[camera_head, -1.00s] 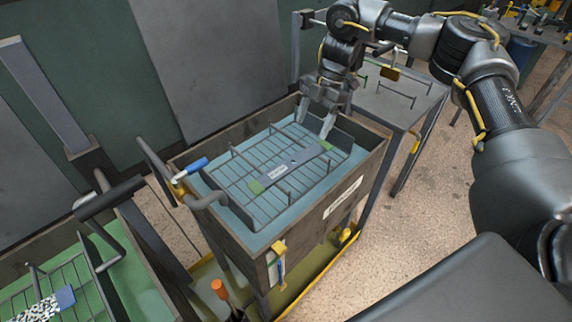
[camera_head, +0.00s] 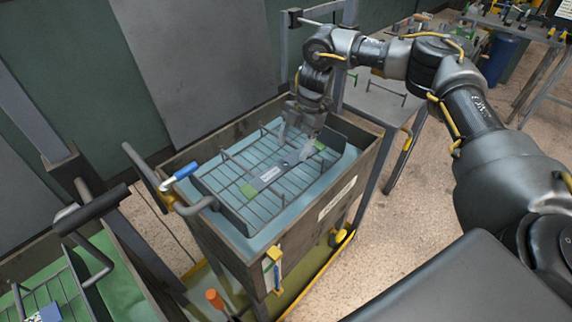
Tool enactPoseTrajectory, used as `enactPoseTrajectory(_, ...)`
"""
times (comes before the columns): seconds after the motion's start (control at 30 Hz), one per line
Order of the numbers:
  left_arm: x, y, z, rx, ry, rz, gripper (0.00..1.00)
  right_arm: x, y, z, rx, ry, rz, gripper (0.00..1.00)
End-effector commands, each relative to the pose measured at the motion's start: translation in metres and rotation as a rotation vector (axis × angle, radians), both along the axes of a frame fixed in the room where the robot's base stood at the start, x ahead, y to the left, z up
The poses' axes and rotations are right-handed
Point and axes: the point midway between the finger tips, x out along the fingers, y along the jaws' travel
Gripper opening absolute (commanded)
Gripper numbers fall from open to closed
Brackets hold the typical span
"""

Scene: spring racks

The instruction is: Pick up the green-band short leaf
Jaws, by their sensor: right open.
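The green-band short leaf (camera_head: 270,175) is a flat grey bar with a pale label and a green band near each end. It lies on the wire rack (camera_head: 231,155) inside the blue-filled tank (camera_head: 363,142). My right gripper (camera_head: 296,144) is open above the far part of the leaf, its fingers pointing down. It hides some of that part, and I cannot tell whether the fingers touch the leaf. My left gripper is not in view.
Rack bars rise around the leaf. A green tank (camera_head: 122,262) stands at lower left. A grey table (camera_head: 375,100) stands behind the tank, with bare floor at right.

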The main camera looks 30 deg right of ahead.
Motion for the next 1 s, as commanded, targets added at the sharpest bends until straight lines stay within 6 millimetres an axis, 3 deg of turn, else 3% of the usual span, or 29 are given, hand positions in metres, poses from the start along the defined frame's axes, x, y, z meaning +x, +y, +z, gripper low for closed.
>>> enactPoseTrajectory(0.2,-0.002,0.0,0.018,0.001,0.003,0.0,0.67,-0.006,0.014,-0.025,0.0,0.006,0.002,0.71)
enactPoseTrajectory(0.33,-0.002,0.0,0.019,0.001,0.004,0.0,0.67,-0.007,0.018,-0.04,0.0,0.005,0.0,0.71)
enactPoseTrajectory(0.63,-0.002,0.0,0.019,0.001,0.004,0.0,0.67,-0.007,0.02,-0.045,0.0,0.003,-0.001,0.71)
enactPoseTrajectory(1.0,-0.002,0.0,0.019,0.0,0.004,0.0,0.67,-0.007,0.02,-0.045,0.0,0.002,0.0,0.22)
